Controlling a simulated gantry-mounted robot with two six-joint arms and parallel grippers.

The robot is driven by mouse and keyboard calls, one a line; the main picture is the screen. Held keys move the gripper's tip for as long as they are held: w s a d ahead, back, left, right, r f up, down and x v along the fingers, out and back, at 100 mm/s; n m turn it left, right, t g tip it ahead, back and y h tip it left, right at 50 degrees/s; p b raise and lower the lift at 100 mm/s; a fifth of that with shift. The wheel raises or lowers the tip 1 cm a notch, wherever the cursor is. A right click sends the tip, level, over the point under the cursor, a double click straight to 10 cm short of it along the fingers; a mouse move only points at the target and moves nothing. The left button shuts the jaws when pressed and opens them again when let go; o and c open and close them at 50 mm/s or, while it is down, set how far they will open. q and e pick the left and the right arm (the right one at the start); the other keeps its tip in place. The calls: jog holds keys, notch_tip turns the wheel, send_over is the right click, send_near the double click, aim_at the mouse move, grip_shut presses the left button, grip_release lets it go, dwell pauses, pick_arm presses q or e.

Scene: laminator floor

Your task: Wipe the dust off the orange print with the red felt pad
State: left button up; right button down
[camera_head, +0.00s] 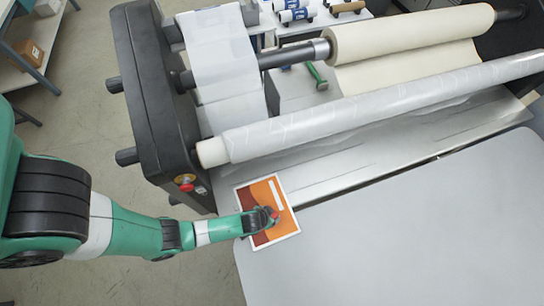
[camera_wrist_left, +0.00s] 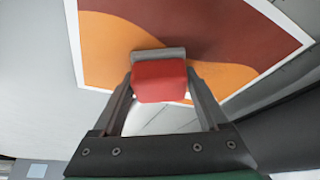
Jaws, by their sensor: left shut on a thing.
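The orange print (camera_head: 284,218) has a white border and darker red-brown areas. It lies on the grey table by the laminator, and it fills the upper part of the left wrist view (camera_wrist_left: 110,47). My left gripper (camera_head: 271,217) is over the print and shut on the red felt pad (camera_wrist_left: 160,80), which has a grey backing. The pad is at the print, but I cannot tell whether it touches the surface. In the head view the pad is a small red spot (camera_head: 276,215) at the fingertips. No dust can be made out. My right gripper is not in view.
The grey table (camera_head: 420,230) is clear to the right.

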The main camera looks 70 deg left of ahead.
aim_at(264, 192)
pick_arm(q)
jog(key=shift+a, duration=0.15)
jog(key=shift+a+f, duration=0.15)
jog(key=shift+a, duration=1.3)
jog(key=shift+a, duration=1.4)
jog(key=shift+w+a+r, duration=0.1)
jog(key=shift+a, duration=0.8)
jog(key=shift+w+a+r, duration=0.1)
jog(key=shift+a, duration=0.75)
jog(key=shift+r, duration=0.1)
notch_tip(264, 192, up, 4)
jog(key=p, duration=0.4)
jog(key=shift+r, duration=0.95)
